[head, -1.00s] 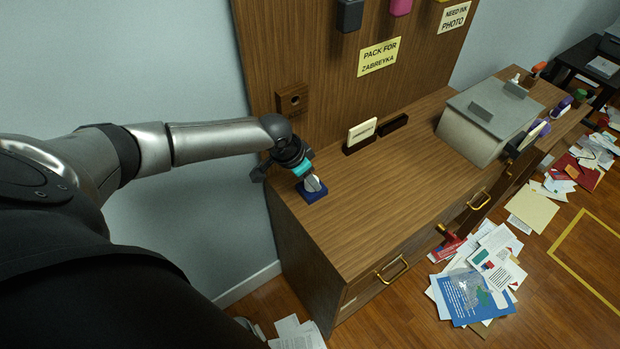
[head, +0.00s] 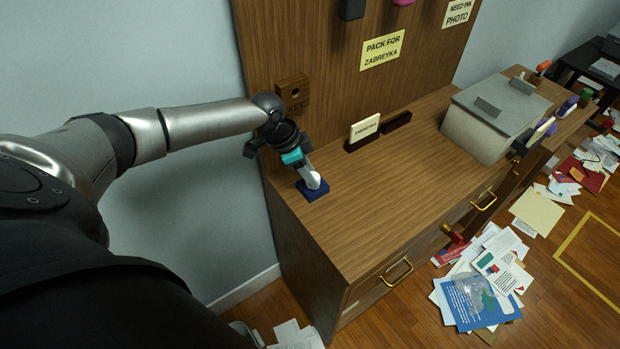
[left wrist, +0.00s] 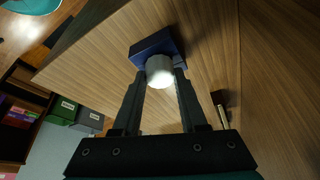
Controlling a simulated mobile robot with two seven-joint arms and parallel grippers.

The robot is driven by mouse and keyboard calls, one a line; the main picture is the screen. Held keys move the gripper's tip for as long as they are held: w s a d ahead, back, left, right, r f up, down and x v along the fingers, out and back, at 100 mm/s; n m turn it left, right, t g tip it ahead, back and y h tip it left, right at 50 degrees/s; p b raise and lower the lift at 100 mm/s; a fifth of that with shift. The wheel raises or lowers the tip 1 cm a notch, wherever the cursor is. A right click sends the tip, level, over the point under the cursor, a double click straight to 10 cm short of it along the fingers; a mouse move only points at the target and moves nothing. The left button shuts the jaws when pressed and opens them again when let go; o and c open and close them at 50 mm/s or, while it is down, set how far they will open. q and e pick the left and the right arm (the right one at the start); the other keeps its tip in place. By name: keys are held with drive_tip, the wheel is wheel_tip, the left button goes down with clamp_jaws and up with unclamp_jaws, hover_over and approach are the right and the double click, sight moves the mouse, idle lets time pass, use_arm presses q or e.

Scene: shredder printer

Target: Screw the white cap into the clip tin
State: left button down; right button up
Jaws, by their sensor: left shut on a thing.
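The dark blue clip tin (head: 309,194) sits on the wooden cabinet top near its left front corner. It also shows in the left wrist view (left wrist: 151,43). My left gripper (head: 312,181) points down over the tin and is shut on the white cap (left wrist: 159,70). In the left wrist view its two fingers (left wrist: 160,76) lie on either side of the cap. The cap is at the tin, partly covering it. I cannot tell whether it touches the tin or is seated in it. My right gripper is not in view.
A wooden panel (head: 330,50) rises behind, with a holed wooden block (head: 293,89) near my left wrist. A cream label card (head: 364,128) stands in a holder behind the tin. A grey shredder-like box (head: 490,115) is farther right. The cabinet top (head: 390,185) between is bare.

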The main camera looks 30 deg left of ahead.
use_arm(q)
drive_tip(key=m+b, duration=0.1)
drive_tip(key=m+g+b, duration=0.1)
drive_tip(key=m, duration=0.1)
drive_tip(key=shift+w+a+f+h+b, duration=0.1)
drive_tip(key=shift+w+f+h+b, duration=0.05)
drive_tip(key=shift+h+b, duration=0.25)
drive_tip(key=shift+r+m, duration=0.2)
drive_tip(key=shift+m, duration=0.3)
drive_tip(key=shift+f+m+g+b, duration=0.1)
drive_tip(key=shift+m+g+b, duration=0.25)
drive_tip(key=shift+b, duration=0.3)
drive_tip(key=shift+f, duration=0.1)
